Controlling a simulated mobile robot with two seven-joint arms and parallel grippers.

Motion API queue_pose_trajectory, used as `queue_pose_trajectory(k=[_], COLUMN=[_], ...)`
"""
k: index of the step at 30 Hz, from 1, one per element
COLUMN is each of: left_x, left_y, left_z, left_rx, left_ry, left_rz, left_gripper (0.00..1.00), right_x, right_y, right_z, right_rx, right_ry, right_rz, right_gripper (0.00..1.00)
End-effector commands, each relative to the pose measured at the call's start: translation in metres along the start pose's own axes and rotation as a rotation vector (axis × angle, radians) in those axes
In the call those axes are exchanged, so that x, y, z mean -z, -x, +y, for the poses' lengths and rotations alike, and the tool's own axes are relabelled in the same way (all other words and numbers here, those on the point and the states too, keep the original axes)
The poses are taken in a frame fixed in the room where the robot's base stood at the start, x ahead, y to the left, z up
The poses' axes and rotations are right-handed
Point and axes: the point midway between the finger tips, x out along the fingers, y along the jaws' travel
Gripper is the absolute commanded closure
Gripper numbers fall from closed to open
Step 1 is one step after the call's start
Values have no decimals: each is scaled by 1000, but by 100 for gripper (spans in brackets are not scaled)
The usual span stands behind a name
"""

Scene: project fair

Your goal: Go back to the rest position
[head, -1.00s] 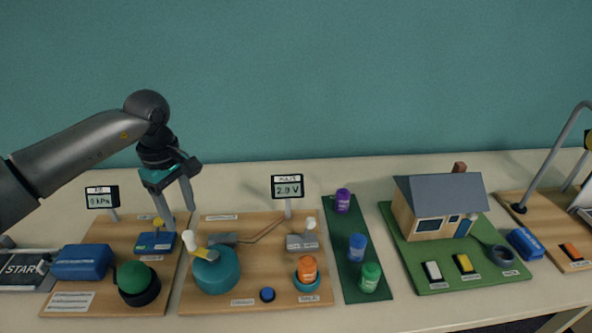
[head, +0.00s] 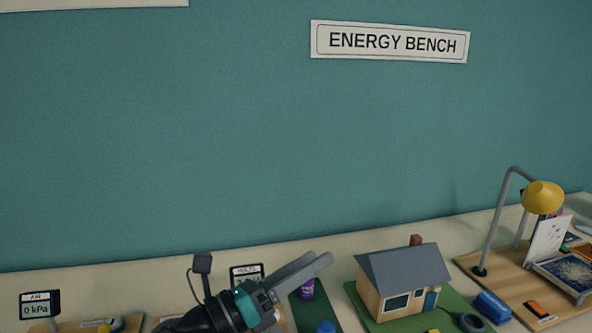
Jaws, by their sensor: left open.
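My left gripper (head: 318,262) shows at the bottom of the head view, its two grey fingers pointing up and to the right. It is open and nothing shows between the fingers. It appears in front of the middle board, partly covering the small meter display (head: 246,271) and passing near the purple canister (head: 306,289). My right gripper is not in view.
A model house (head: 398,285) stands on a green board right of the gripper. A yellow lamp (head: 543,197) stands at the far right. An air gauge (head: 40,305) is at the lower left. A sign (head: 390,42) hangs on the teal wall, which is otherwise mostly bare.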

Motion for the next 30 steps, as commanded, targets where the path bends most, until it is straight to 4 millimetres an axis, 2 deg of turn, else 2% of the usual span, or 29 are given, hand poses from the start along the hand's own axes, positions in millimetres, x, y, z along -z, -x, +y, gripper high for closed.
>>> queue_pose_trajectory(k=[3,6,8,11,15,20,24,30], left_x=[-21,-31,-31,-21,16,80,136,193], left_y=[14,36,53,87,143,210,258,306], left_z=[13,34,49,74,102,110,94,54], left_rx=[-108,-213,-283,-407,-604,-860,-1082,-1354], left_ry=[301,558,711,963,1302,1655,1886,2090], left_rz=[-223,-402,-506,-675,-903,-1154,-1337,-1527], left_gripper=[40,40,40,40,40,40,40,40], right_x=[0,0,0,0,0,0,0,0], right_y=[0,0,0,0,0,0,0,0], right_z=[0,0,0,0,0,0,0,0], right_rx=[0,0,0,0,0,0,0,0], right_ry=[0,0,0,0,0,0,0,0], right_rz=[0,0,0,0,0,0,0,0], right_gripper=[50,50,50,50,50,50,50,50])
